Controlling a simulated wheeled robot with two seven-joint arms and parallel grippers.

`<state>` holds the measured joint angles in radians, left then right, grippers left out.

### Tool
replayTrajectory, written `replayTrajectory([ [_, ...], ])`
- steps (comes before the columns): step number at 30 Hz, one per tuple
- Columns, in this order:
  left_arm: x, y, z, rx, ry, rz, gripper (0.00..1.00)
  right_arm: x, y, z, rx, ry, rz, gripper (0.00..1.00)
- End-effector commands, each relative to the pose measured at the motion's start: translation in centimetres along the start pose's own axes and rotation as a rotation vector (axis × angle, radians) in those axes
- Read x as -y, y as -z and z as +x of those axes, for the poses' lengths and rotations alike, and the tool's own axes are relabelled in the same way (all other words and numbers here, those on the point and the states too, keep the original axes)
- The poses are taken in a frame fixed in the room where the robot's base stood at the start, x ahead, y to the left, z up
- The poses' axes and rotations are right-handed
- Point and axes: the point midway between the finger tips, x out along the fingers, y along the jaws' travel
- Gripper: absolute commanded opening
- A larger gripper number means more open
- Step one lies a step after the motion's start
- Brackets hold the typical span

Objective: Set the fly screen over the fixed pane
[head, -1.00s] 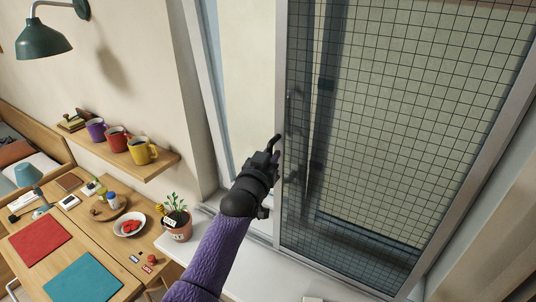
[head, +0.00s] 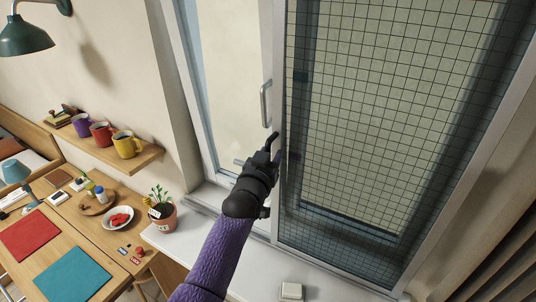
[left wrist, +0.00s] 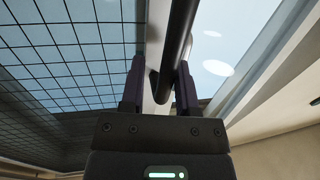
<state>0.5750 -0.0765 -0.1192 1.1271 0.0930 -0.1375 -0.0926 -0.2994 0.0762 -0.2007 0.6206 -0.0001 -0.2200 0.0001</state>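The fly screen (head: 400,130) is a large dark mesh panel in a pale frame, upright at the right of the head view. It hangs in front of the window glass. Its mesh (left wrist: 85,60) fills the left of the left wrist view. My left gripper (head: 272,142) is at the screen's left frame edge. In the left wrist view a dark bar handle (left wrist: 183,22) passes between its fingers (left wrist: 160,82), which close on both sides of it; its mounting is partly hidden. A grey bow handle (head: 265,103) shows just left of the screen. My right gripper is out of view.
A potted plant (head: 163,217) stands on the left of the white sill (head: 215,250), and a small white block (head: 291,291) lies nearer. Left are a shelf with mugs (head: 125,145) and a desk with mats (head: 75,275). The pane (head: 235,70) left of the screen is uncovered.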

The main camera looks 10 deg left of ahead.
Motion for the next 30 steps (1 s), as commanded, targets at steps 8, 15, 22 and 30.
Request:
replayTrajectory([
  [8, 0.1, 0.1, 0.0, -0.002, 0.002, 0.001, 0.53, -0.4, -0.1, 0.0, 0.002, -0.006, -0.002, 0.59],
  [15, 0.1, 0.1, -1.7, -0.001, 0.002, 0.0, 0.53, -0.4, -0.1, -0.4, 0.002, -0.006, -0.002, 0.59],
  [22, 0.1, -0.1, -6.2, 0.0, 0.001, 0.0, 0.53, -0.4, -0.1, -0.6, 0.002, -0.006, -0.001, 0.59],
  [30, 0.0, -0.1, -9.6, 0.0, 0.001, 0.001, 0.53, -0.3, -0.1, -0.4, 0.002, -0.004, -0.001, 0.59],
])
